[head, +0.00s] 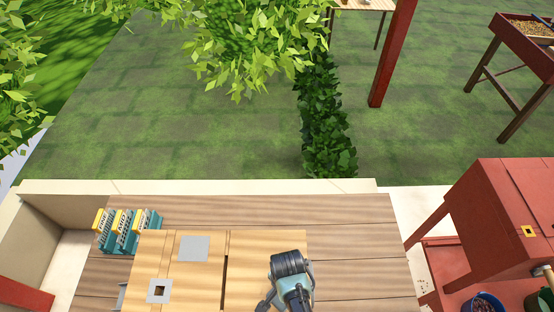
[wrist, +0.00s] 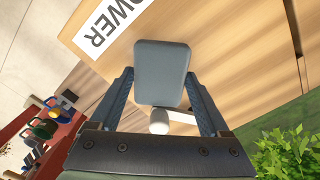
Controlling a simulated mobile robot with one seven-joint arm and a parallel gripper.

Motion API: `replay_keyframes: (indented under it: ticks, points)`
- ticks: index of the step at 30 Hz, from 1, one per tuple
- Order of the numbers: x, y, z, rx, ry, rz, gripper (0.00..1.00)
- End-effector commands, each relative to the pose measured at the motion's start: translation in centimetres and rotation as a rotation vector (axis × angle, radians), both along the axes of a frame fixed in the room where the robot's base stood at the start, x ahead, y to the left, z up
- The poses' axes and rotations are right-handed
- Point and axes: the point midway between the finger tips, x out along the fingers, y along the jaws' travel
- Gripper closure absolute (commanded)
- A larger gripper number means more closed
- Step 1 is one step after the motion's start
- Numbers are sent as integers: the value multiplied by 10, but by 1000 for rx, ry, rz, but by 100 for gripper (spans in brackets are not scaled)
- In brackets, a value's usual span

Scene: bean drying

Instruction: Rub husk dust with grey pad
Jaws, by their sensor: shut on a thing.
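My gripper (wrist: 160,108) is shut on the grey pad (wrist: 162,72) in the wrist view. The pad is a rounded grey block, with a white rounded part (wrist: 159,122) showing below it between the fingers. Behind the pad is a pale wooden surface with a white label (wrist: 103,22) that reads "OWER". I cannot tell whether the pad touches this surface. I cannot make out any husk dust in either view. In the head view my arm shows at the bottom over the wooden unit (head: 245,250); the pad is not visible there.
Several teal and yellow packets (head: 125,232) stand at the left on the wooden table (head: 350,235). A grey plate (head: 194,248) and a small square with a hole (head: 159,291) lie on the unit. A red stand (head: 505,215) is at right. The table is bare right of my arm.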

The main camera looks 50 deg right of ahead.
Motion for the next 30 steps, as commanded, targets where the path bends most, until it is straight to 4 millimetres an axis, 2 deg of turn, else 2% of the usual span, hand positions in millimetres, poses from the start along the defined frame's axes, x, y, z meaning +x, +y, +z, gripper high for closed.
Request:
replay_keyframes:
  ticks: [3,8,19,30]
  points:
    - [-7,-4,-1,0,2,-2,64]
    - [-8,-5,0,-3,3,-3,64]
    - [15,12,-2,-2,1,3,64]
    - [28,24,-3,3,2,4,64]
